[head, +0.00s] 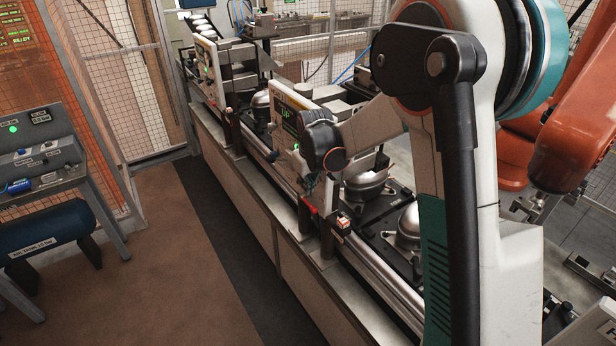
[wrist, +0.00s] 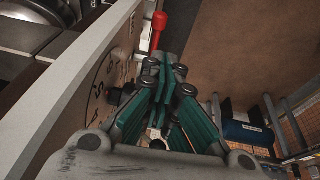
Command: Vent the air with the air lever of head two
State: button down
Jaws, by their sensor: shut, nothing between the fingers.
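A red-handled lever (wrist: 159,24) shows in the wrist view, just beyond my fingertips and beside a pale panel (wrist: 60,105) with a round marked dial (wrist: 100,88). I cannot tell how far the lever is turned. My gripper (wrist: 166,66) has its teal fingers closed together and empty. The fingertips look close to the lever's lower end; I cannot tell whether they touch it. In the head view my wrist is in front of a test head (head: 287,118) with a green screen, and my fingers are mostly hidden there.
Another similar head (head: 206,68) stands farther along the conveyor line (head: 265,165). Silver compressor domes (head: 366,182) sit on pallets there. An orange robot arm (head: 575,125) is at the right. A blue air tank (head: 45,232) stands at the left. The brown floor (head: 150,265) between is clear.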

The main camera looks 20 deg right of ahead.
send_over(308, 204)
jog(key=s, duration=0.1)
notch_tip(308, 204, down, 6)
jog(key=r, duration=0.1)
jog(key=shift+s+f, duration=0.15)
jog(key=shift+f, duration=0.85)
jog(key=shift+f, duration=0.1)
